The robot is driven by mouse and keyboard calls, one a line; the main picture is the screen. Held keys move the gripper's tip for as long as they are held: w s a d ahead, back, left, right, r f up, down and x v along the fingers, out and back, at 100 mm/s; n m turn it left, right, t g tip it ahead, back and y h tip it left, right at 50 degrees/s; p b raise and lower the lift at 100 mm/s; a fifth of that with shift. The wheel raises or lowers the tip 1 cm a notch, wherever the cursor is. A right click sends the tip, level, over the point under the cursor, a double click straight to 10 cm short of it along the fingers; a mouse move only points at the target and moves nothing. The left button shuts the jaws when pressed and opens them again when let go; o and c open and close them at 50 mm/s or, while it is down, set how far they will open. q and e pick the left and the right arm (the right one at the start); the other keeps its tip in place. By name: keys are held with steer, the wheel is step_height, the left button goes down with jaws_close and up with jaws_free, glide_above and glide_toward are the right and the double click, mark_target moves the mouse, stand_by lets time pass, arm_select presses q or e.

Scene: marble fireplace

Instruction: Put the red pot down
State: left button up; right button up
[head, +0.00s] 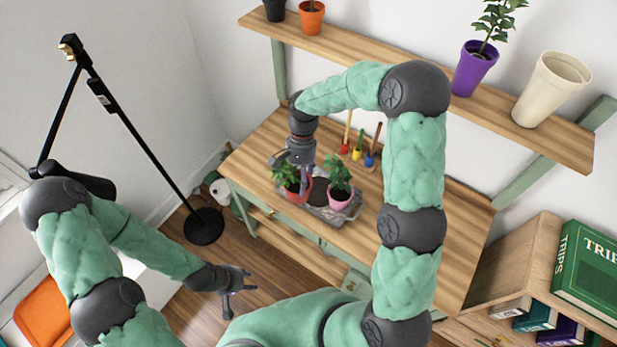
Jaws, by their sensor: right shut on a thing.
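The red pot (292,190) holds a leafy green plant and is at the left end of a grey tray (326,214) on the wooden table. My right gripper (304,184) reaches down from above and is shut on the red pot, partly hiding it. I cannot tell whether the pot's base touches the tray. A pink pot (339,199) with a green plant stands on the tray, just right of the red pot. My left gripper (240,288) is empty, with its fingers apart, low in front of the table.
Small hand tools with coloured parts (358,152) stand behind the tray. The wooden table (408,272) has bare room at right. A wall shelf (400,80) above holds a purple pot (473,70) and a cream pot (550,88). A black stand (203,227) is at left.

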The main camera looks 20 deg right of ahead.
steer(key=shift+n, duration=0.4)
steer(key=shift+w+d+f, duration=0.15)
steer(key=shift+w+f, duration=0.1)
steer(key=shift+w, duration=0.05)
steer(key=w+d+f, duration=0.1)
steer(key=w+f, duration=0.3)
steer(key=w+d+f+b, duration=0.1)
steer(key=w+f, duration=0.3)
steer(key=w+d+f, duration=0.2)
steer(key=w+f, duration=0.2)
steer(key=shift+w+f, duration=0.35)
steer(key=shift+b, duration=0.35)
steer(key=o, duration=1.6)
steer(key=shift+f, duration=0.15)
steer(key=shift+s, duration=0.1)
